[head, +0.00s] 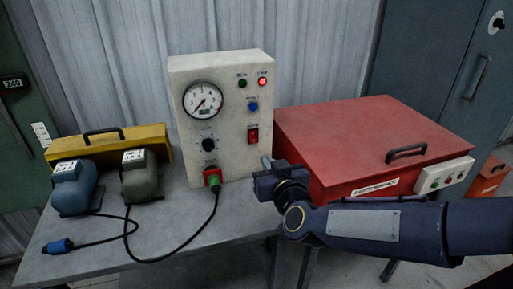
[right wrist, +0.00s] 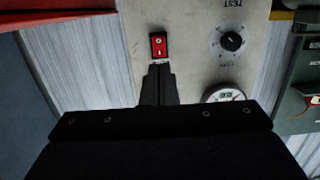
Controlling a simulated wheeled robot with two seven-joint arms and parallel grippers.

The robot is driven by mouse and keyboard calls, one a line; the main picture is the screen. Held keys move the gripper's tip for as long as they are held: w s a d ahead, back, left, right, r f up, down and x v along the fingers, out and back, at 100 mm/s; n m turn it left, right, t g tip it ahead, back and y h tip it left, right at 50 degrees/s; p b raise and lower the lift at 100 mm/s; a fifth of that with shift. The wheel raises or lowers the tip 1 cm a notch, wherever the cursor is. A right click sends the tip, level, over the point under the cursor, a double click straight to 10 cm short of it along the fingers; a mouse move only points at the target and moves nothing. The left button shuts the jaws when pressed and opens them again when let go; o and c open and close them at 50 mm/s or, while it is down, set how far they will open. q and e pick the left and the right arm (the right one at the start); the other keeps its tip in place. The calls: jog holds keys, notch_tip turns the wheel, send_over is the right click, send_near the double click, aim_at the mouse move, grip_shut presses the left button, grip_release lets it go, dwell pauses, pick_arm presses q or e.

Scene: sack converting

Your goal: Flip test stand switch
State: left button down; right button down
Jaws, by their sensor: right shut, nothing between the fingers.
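The test stand (head: 230,125) is a pale upright box on the table. Its red rocker switch (head: 253,134) is on the right of its face, below a blue button (head: 253,107). The switch also shows in the right wrist view (right wrist: 158,45), with a white mark on each half. My right gripper (head: 265,162) is shut and empty, low in front of the panel's right edge. In the right wrist view its fingertips (right wrist: 158,68) point at the switch and end right by its edge. I cannot tell whether they touch it. My left gripper is out of view.
A gauge (head: 203,100), a lit red lamp (head: 262,82), a black knob (head: 208,144) and a plugged-in green connector (head: 214,182) share the panel. A red lidded box (head: 375,135) stands close at right. Blue (head: 73,187) and grey (head: 140,178) units and cables lie at left.

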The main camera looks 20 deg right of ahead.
aim_at(253, 140)
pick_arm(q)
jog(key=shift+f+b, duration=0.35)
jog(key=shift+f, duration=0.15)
pick_arm(e)
jog(key=w, duration=0.6)
jog(key=w+f, duration=0.1)
jog(key=w, duration=0.2)
jog(key=shift+w+a+f, duration=0.1)
jog(key=shift+w+a, duration=0.05)
jog(key=shift+w, duration=0.15)
